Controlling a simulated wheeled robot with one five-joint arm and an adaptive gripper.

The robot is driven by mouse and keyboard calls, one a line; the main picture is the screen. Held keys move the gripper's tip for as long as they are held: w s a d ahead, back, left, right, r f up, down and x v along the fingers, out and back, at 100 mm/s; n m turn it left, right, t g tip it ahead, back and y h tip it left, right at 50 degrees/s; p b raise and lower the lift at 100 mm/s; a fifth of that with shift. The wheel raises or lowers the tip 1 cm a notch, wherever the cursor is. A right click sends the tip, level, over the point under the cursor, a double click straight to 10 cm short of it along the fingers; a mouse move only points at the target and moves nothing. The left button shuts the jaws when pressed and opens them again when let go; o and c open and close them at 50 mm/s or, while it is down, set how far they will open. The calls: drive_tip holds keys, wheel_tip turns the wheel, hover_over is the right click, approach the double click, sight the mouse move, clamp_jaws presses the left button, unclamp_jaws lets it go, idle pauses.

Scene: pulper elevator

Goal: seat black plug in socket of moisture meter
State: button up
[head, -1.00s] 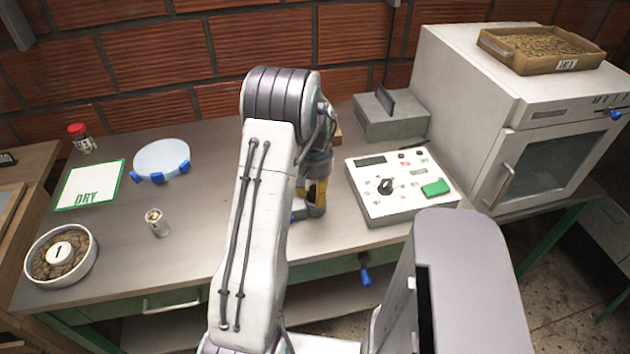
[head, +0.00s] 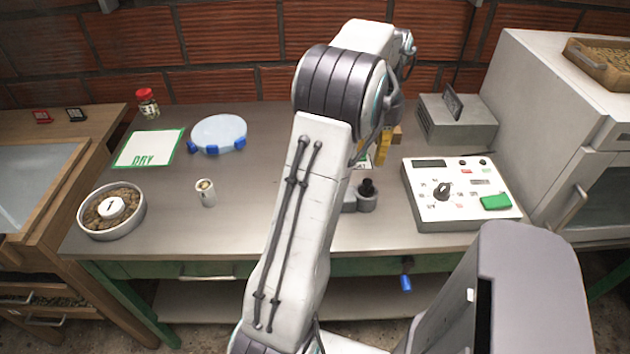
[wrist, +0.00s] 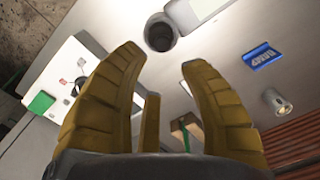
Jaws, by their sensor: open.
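The moisture meter (head: 428,213) is a white box with a display, a black knob and a green pad, at the right of the bench; part of it shows at left in the wrist view (wrist: 97,45). A black piece (head: 367,187), likely the plug, stands upright in a grey cup (head: 367,203) left of the meter. The wrist view shows the cup (wrist: 160,34) with a dark round top, beyond the fingertips. My gripper (head: 376,150) is raised behind the cup, with its yellow fingers (wrist: 162,60) apart and nothing between them. I cannot make out the socket.
A grey box (head: 455,125) and a white oven (head: 545,90) stand behind and right of the meter. A wooden block (wrist: 178,124) lies below the fingers.

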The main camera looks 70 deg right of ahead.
drive_tip(key=w+a+r+n+t+h, duration=0.1)
drive_tip(key=w+a+r+n, duration=0.25)
drive_tip(key=w+a, duration=0.75)
drive_tip(key=w+a+r+n, duration=0.3)
drive_tip(key=w+a+n, duration=0.35)
drive_tip(key=w, duration=0.65)
drive_tip(key=w+a+n+t, duration=0.1)
drive_tip(key=w+a+n, duration=0.15)
drive_tip(key=a, duration=1.25)
drive_tip(key=s+a+f+n, duration=0.2)
drive_tip(key=s+a, duration=0.1)
drive_tip(key=a, duration=0.3)
drive_tip(key=s+a+f+n+t, duration=0.1)
drive_tip(key=s+a+n, duration=0.2)
drive_tip(key=a, duration=0.4)
drive_tip(key=shift+f+n+t+y, duration=0.3)
drive_tip(key=shift+f+n+y, duration=0.05)
drive_tip(key=shift+y, duration=0.05)
drive_tip(key=shift+o, duration=0.5)
drive_tip(key=shift+w+a, duration=0.1)
